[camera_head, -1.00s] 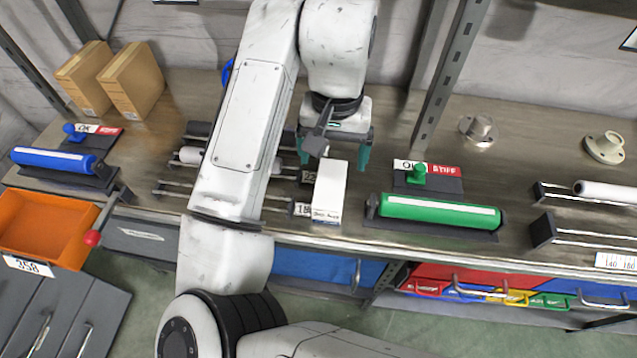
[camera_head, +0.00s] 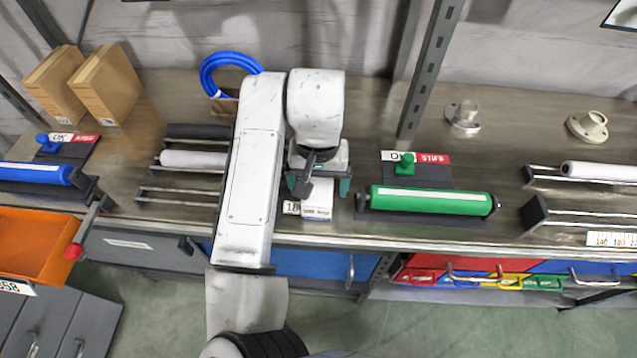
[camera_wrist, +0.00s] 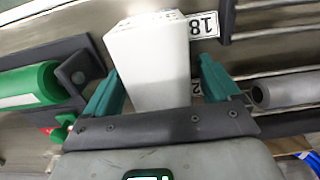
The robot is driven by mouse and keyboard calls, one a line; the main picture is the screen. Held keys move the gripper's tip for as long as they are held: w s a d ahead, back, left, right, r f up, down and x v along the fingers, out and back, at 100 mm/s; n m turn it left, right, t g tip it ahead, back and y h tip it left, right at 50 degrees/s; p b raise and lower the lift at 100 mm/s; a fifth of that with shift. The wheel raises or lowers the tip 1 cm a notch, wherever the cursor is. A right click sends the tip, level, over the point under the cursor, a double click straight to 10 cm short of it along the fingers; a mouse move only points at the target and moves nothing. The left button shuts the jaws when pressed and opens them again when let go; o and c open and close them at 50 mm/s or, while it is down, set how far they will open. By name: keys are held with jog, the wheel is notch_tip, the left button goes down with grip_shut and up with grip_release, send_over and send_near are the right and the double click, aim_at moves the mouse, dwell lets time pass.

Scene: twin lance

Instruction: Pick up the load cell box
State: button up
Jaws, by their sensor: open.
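The load cell box is a white box (camera_head: 317,197) standing on the metal bench, next to a small label with numbers (camera_head: 291,207). In the wrist view the white box (camera_wrist: 152,60) stands between the two green fingers of my gripper (camera_wrist: 160,88). The fingers are spread, with a gap visible on the right side of the box; contact on the left side cannot be told. In the head view my gripper (camera_head: 319,188) is over the box and hides its upper part.
A green roller (camera_head: 430,201) lies right of the box, with a green knob (camera_head: 405,164) behind it. A rack with a white roller (camera_head: 193,159) is on the left. A blue coil (camera_head: 228,72) and cardboard boxes (camera_head: 104,82) stand behind. The bench's front edge is close to the box.

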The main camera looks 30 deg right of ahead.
jog(key=shift+f, duration=0.4)
jog(key=c, duration=1.4)
jog(key=shift+c, duration=0.6)
jog(key=shift+r, duration=0.15)
